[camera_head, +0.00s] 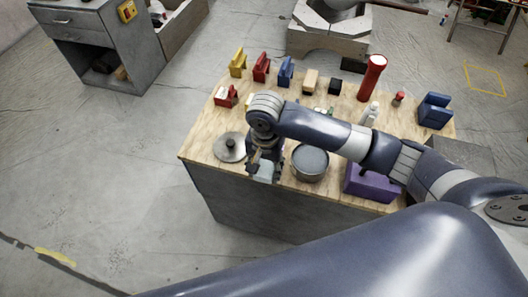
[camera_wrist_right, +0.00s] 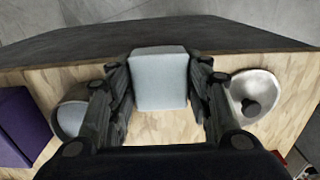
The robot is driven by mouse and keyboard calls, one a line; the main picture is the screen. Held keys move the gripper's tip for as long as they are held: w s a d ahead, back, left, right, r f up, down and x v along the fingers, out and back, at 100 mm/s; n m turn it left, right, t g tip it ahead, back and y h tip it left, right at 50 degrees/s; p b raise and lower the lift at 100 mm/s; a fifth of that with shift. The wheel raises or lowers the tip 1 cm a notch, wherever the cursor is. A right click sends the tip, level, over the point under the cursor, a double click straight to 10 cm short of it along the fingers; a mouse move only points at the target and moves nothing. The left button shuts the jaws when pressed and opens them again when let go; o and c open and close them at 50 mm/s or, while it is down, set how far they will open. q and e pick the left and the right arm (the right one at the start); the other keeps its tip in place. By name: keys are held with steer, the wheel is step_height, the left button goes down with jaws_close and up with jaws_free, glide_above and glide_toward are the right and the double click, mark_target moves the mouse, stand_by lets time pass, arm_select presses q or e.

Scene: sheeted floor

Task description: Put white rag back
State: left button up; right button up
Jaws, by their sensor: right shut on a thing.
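The white rag (camera_wrist_right: 160,78) looks like a pale, folded block in the right wrist view. My right gripper (camera_wrist_right: 161,95) is shut on it, with a finger against each side. In the head view my right gripper (camera_head: 264,158) points down near the front edge of the wooden-topped table (camera_head: 203,150). The rag's pale lower part (camera_head: 267,173) shows below the fingers there. I cannot tell whether the rag touches the tabletop. My left gripper is not in view.
A metal lid (camera_head: 229,149) lies left of my right gripper, and a grey pot (camera_head: 310,162) stands to its right. A purple block (camera_head: 371,184) is farther right. Several coloured items and a red flashlight (camera_head: 372,77) stand along the back.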

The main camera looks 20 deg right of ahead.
steer(key=w, duration=0.2)
steer(key=w+d, duration=0.1)
steer(key=w, duration=0.1)
steer(key=w+d, duration=0.1)
steer(key=w, duration=0.2)
steer(key=shift+d+f, duration=0.15)
steer(key=shift+f, duration=0.15)
steer(key=f, duration=0.3)
steer(key=shift+w+d, duration=0.1)
steer(key=shift+w, duration=0.15)
steer(key=shift+f, duration=0.25)
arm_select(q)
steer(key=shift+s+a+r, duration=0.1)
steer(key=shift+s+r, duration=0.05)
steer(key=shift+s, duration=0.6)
arm_select(e)
steer(key=shift+f, duration=0.1)
steer(key=o, duration=0.9)
steer(key=shift+o, duration=0.2)
